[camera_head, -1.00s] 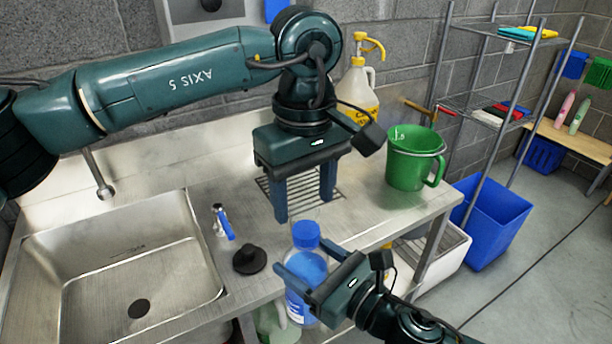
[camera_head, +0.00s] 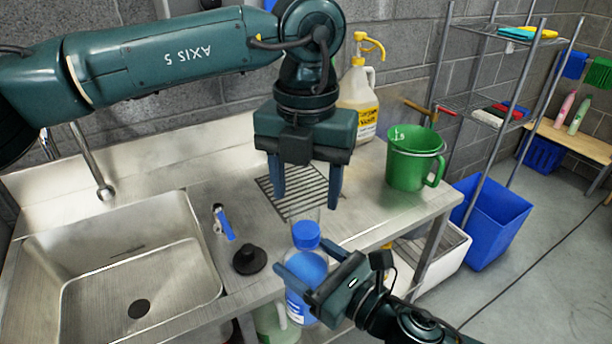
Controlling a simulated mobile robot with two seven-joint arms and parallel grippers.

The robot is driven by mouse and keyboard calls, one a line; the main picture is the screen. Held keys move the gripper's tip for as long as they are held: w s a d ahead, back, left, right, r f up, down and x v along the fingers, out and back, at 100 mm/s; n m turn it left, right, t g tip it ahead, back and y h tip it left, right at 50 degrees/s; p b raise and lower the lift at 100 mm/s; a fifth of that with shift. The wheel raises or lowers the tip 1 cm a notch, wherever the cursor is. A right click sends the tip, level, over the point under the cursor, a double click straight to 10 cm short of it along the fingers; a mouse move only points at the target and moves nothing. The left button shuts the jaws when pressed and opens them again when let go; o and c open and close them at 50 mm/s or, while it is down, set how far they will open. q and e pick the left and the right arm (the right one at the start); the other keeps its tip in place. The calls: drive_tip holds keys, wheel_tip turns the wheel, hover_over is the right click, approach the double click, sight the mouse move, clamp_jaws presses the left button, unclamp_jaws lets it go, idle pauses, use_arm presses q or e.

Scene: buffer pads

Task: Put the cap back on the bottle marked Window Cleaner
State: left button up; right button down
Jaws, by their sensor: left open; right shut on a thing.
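A bottle with blue liquid (camera_head: 308,272) stands upright at the counter's front edge; its label is partly visible but too small to read. A blue cap (camera_head: 306,234) sits on top of its neck and looks level. How tightly it is seated cannot be told. My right gripper (camera_head: 304,262) is shut on the bottle's body, with one finger on each side. My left gripper (camera_head: 308,194) is open and empty, fingers pointing down, above and behind the cap and apart from it.
A green jug (camera_head: 412,160) and a yellow-pump container (camera_head: 359,95) stand at the back right. The drain grating (camera_head: 300,185) is clear.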

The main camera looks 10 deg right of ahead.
sight(306, 229)
use_arm(q)
drive_tip(key=n, duration=0.6)
drive_tip(key=shift+r+n, duration=0.2)
drive_tip(key=shift+n, duration=0.1)
drive_tip(key=n, duration=0.7)
drive_tip(key=shift+w+r, duration=0.1)
drive_tip(key=shift+r, duration=0.1)
drive_tip(key=shift+f, duration=4.05)
drive_tip(key=shift+c, duration=0.5)
